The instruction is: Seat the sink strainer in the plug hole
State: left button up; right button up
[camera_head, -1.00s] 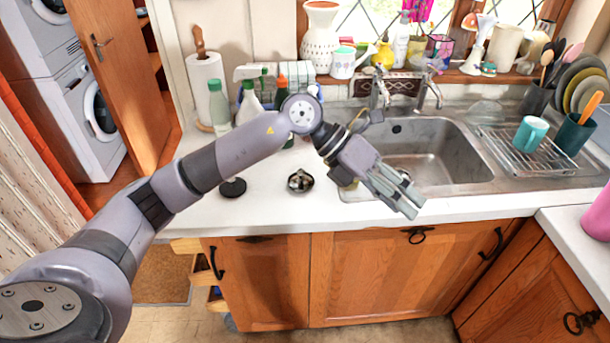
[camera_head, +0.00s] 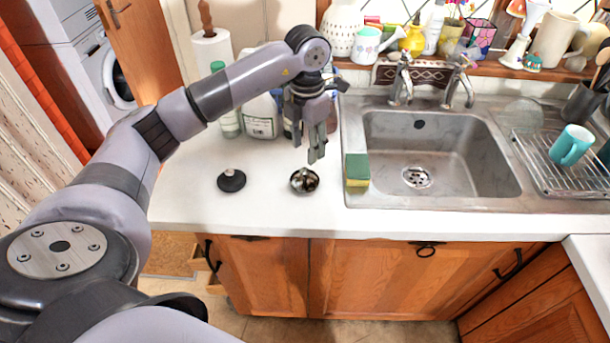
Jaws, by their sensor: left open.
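The sink strainer (camera_head: 304,180), a small round metal piece, lies on the white worktop left of the sink. The plug hole (camera_head: 416,177) shows as a round metal drain in the floor of the steel sink (camera_head: 465,150). My left gripper (camera_head: 314,156) is open and empty, pointing down just above and behind the strainer. It appears apart from it. My right gripper is out of view.
A green and yellow sponge (camera_head: 357,172) stands at the sink's left rim. Bottles (camera_head: 260,118) stand behind my left gripper. Taps (camera_head: 403,82) rise behind the basin. A rack with a teal mug (camera_head: 570,146) is at the right. The front worktop is clear.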

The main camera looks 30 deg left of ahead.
aim_at(305, 169)
pick_arm(q)
notch_tip(305, 169, down, 4)
jog(key=shift+r+p, duration=0.1)
jog(key=shift+p, duration=0.3)
jog(key=shift+a+f+p, duration=0.1)
jog(key=shift+f+p, duration=0.2)
notch_tip(305, 169, down, 4)
jog(key=shift+a+r+p, duration=0.15)
jog(key=shift+p, duration=0.7)
jog(key=shift+f, duration=0.45)
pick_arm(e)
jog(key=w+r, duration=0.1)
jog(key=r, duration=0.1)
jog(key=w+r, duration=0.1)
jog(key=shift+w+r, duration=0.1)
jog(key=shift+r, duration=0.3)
pick_arm(q)
jog(key=shift+c, duration=0.2)
jog(key=c, duration=0.4)
grip_shut()
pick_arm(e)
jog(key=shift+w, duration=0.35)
